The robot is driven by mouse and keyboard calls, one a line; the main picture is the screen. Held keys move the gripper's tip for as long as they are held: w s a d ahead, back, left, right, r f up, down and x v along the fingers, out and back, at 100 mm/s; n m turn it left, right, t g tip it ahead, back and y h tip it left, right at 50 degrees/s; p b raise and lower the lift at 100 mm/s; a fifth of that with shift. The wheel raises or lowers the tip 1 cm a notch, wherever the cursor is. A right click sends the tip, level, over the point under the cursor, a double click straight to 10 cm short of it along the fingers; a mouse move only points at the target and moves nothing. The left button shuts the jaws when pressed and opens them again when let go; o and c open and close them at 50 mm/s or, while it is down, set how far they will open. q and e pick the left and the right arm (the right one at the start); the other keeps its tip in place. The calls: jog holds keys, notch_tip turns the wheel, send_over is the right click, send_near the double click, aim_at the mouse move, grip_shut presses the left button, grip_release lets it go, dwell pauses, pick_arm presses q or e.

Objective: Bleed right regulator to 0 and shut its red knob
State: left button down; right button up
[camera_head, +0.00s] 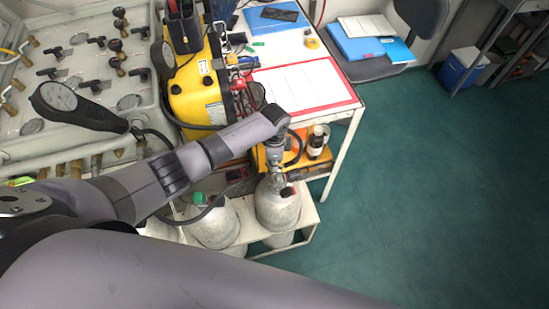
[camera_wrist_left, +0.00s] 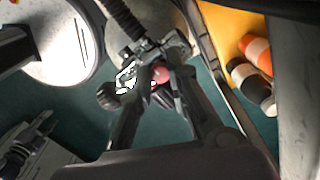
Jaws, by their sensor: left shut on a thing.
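My left gripper (camera_head: 277,168) is at the top of the right-hand grey cylinder (camera_head: 278,208), where the regulator sits. In the left wrist view its two fingers (camera_wrist_left: 160,78) are closed around a small red knob (camera_wrist_left: 160,71). The metal regulator body (camera_wrist_left: 143,50) is just beyond the fingertips, with a ribbed black hose (camera_wrist_left: 122,18) leading away. A black ribbed knob (camera_wrist_left: 107,95) is left of the fingers. A round gauge (camera_head: 60,97) in a black boot shows large over the panel; its reading is not legible. My right gripper is not in view.
A second cylinder with a green cap (camera_head: 213,222) stands left of the gripped one. The air panel (camera_head: 85,62), yellow case (camera_head: 195,90) and white table (camera_head: 340,72) lie behind. An orange box and bottle (camera_head: 316,142) are close right. Green floor (camera_head: 430,200) is clear.

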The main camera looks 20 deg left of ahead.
pick_arm(q)
jog(key=shift+n+p, duration=0.6)
jog(key=shift+n, duration=0.8)
jog(key=c, duration=1.5)
grip_release()
notch_tip(320, 180, up, 12)
jog(key=shift+r, duration=0.1)
